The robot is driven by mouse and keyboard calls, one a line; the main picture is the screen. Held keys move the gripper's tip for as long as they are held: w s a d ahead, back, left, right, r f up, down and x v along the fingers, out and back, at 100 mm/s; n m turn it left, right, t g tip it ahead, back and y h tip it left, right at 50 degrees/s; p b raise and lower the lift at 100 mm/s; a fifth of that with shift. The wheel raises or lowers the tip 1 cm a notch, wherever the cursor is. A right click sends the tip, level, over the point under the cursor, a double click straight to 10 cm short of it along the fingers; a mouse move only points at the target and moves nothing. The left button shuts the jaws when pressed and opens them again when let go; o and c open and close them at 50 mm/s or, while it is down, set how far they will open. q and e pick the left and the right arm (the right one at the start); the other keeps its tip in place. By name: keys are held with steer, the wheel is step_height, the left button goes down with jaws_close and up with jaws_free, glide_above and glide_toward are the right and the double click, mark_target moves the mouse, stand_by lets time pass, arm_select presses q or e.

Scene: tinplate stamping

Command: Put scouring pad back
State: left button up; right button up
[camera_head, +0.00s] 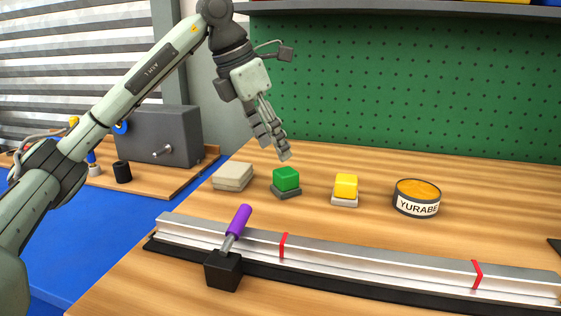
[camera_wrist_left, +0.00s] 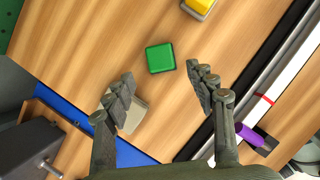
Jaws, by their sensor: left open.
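A green block (camera_head: 286,178) sits on a dark grey base on the wooden bench; it also shows in the wrist view (camera_wrist_left: 160,58). A yellow block (camera_head: 346,186) on a pale base stands to its right. A beige slab (camera_head: 233,176) lies to its left, partly behind a finger in the wrist view (camera_wrist_left: 134,114). I cannot tell for certain which of these is the scouring pad. My left gripper (camera_head: 276,146) is above the bench near the green block. In the wrist view it is open and empty, its fingers (camera_wrist_left: 160,82) apart, with the green block beyond them.
A round tin (camera_head: 417,198) labelled YURABE stands right of the yellow block. A metal rail (camera_head: 350,261) with red marks runs along the front, with a purple-handled tool (camera_head: 238,222) on a black block. A grey box (camera_head: 152,138) is at left; a green pegboard (camera_head: 400,85) stands behind.

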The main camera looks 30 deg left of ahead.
arm_select(q)
steer(key=shift+v, duration=2.15)
